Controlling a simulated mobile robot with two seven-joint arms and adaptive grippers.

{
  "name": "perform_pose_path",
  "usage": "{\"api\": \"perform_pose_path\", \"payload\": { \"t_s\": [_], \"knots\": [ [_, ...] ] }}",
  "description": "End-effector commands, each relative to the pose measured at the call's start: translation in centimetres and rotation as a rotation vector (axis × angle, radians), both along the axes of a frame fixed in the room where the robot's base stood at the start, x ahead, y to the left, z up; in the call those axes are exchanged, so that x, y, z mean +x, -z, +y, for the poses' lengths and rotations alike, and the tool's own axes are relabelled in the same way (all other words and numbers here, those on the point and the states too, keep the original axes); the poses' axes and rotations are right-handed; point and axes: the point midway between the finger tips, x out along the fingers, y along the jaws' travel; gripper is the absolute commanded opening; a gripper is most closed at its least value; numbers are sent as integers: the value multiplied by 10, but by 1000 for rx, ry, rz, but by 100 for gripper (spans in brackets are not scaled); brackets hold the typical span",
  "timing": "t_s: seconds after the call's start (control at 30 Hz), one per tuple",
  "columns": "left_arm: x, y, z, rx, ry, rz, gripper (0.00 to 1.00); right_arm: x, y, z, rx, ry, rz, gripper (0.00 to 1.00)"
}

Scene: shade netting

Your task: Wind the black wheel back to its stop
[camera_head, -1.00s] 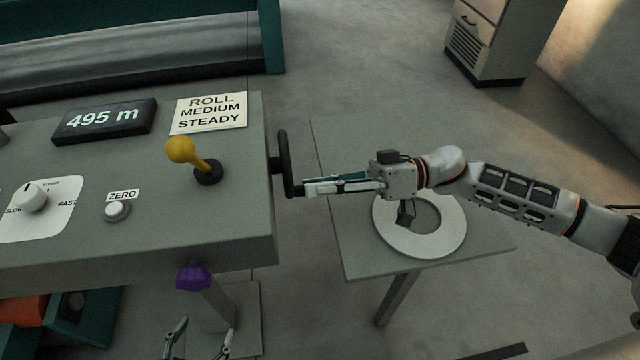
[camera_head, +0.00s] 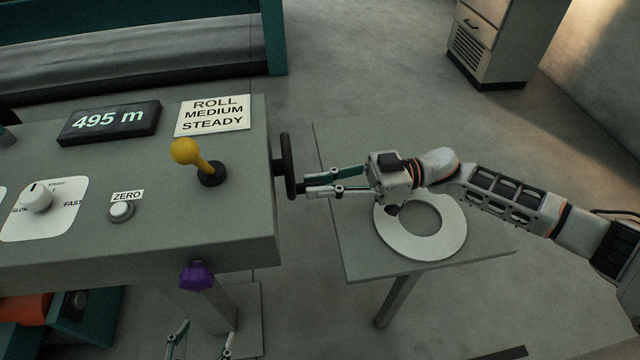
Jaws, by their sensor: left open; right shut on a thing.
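The black wheel (camera_head: 288,152) stands upright on the right side of the grey console and is seen nearly edge-on. My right gripper (camera_head: 306,187) reaches in from the right and is shut at the wheel's lower rim, on a part of it that the fingers mostly hide. My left gripper (camera_head: 198,350) shows only in part at the bottom edge, below the console. Its two fingers are apart and empty.
The console (camera_head: 150,225) carries a display (camera_head: 108,121) reading 495 m, a yellow-knobbed lever (camera_head: 187,152), a dial (camera_head: 36,197) and a ZERO button (camera_head: 121,210). A purple knob (camera_head: 196,276) hangs under its front edge. A white ring (camera_head: 390,236) lies on a side table (camera_head: 357,262).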

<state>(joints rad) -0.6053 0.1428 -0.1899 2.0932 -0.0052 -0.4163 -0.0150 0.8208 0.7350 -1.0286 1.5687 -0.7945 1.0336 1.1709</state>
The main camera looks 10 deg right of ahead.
Motion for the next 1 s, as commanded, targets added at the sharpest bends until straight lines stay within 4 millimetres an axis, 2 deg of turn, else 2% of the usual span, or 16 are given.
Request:
{"api": "perform_pose_path", "payload": {
  "t_s": [0.4, 0.43, 0.47, 0.5, 0.83, 1.0],
  "knots": [
    [1, -1, 0, 1, 2, -3, 64, 1, 1, 0, -1, 1, -7, 0],
    [1, -1, 0, 1, 2, -2, 64, 1, 1, 0, -1, 1, -7, 22],
    [1, -1, 0, 0, 2, -2, 64, 1, 1, 0, -1, 1, -7, 30],
    [0, 0, 0, 1, 2, 0, 64, 1, 1, 0, -1, 1, -7, 31],
    [0, 2, -1, 3, 8, 1, 64, 1, 0, -2, -1, 1, -6, 31],
    [0, 1, 0, 3, 5, 1, 64, 1, 1, -18, -3, 4, -6, 31]
  ]
}}
